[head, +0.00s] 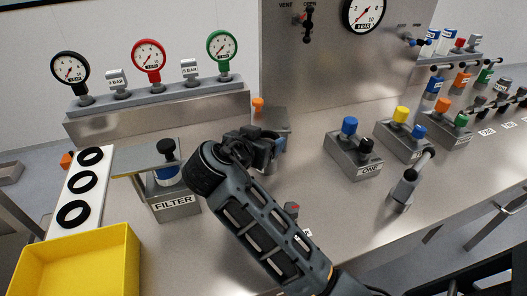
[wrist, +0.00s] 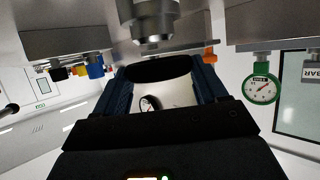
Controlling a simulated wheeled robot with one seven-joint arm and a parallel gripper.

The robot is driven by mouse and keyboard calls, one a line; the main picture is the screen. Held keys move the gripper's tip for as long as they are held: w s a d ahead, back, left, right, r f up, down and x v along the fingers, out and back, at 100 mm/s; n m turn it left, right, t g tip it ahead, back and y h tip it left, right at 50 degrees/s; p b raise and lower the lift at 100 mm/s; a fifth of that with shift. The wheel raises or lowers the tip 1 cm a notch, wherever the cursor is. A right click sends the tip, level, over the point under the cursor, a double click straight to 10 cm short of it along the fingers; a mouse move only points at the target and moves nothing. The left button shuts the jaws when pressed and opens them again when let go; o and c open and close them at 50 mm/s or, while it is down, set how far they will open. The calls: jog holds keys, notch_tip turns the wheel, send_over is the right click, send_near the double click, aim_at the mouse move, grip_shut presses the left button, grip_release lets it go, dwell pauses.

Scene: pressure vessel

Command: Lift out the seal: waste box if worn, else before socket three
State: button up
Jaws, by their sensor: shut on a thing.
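My gripper (head: 268,145) is over the middle of the steel bench, in front of the tall steel panel. In the wrist view its blue-edged fingers (wrist: 162,80) are shut on a dark, smooth, flattened piece that looks like the seal (wrist: 158,68). Whether the seal is worn cannot be told. In the head view the seal is hidden by my gripper. A yellow open box (head: 75,262) stands at the front left; no label on it shows. A socket block marked ONE (head: 368,169) is right of my gripper, and further blocks continue to the right.
A FILTER block (head: 173,206) and a white strip (head: 57,225) with three black rings stand left. Black, red (head: 149,60) and green gauges stand on the back ledge. A lever (head: 405,188) rises at right.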

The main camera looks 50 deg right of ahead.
jog(key=s+d+r+b, duration=0.1)
jog(key=s+d+r, duration=0.6)
jog(key=s, duration=0.2)
jog(key=shift+s+r, duration=0.15)
dwell(0.9)
